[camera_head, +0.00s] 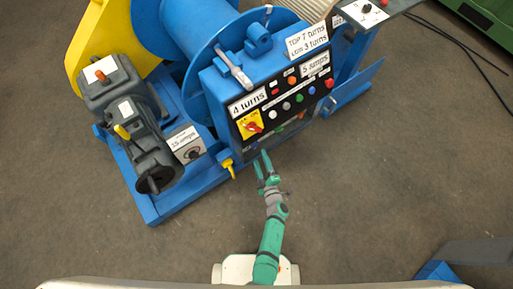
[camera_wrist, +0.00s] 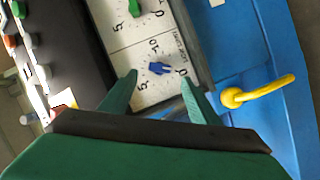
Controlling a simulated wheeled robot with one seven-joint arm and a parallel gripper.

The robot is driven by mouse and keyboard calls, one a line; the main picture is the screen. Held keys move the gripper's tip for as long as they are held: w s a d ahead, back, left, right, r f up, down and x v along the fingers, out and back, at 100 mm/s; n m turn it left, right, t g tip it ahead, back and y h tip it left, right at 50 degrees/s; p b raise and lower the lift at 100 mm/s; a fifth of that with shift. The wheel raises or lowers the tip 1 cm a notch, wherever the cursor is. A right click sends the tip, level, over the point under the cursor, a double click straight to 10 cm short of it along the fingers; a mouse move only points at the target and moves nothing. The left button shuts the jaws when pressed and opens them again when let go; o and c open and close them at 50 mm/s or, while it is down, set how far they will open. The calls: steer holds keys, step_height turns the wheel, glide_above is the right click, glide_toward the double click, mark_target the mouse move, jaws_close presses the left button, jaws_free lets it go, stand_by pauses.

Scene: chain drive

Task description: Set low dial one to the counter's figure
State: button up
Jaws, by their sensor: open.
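In the wrist view a blue dial knob (camera_wrist: 160,68) sits on a white scale plate marked 0, 5 and 10. Its long axis runs roughly left to right; one end faces the 0, and I cannot tell its exact reading. A green dial knob (camera_wrist: 134,7) sits on a similar plate above it. My gripper (camera_wrist: 160,77) is open, one finger to each side of the blue knob, with no clear contact. In the head view my gripper (camera_head: 261,157) is at the lower edge of the black control panel (camera_head: 293,98). I cannot make out the counter's figure.
A yellow hook-shaped part (camera_wrist: 262,92) stands out from the blue casing to the right of my fingers. The panel carries a "4 turns" label (camera_head: 247,103), a "TOP 7 turns, LOW 3 turns" label (camera_head: 306,40), buttons and a red switch (camera_head: 251,126). The floor (camera_head: 365,190) in front is clear.

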mark_target(256, 146)
steer(key=x, duration=0.7)
steer(key=shift+w+a+f, duration=0.1)
steer(key=shift+w, duration=0.2)
steer(key=shift+c, duration=0.3)
steer(key=c, duration=1)
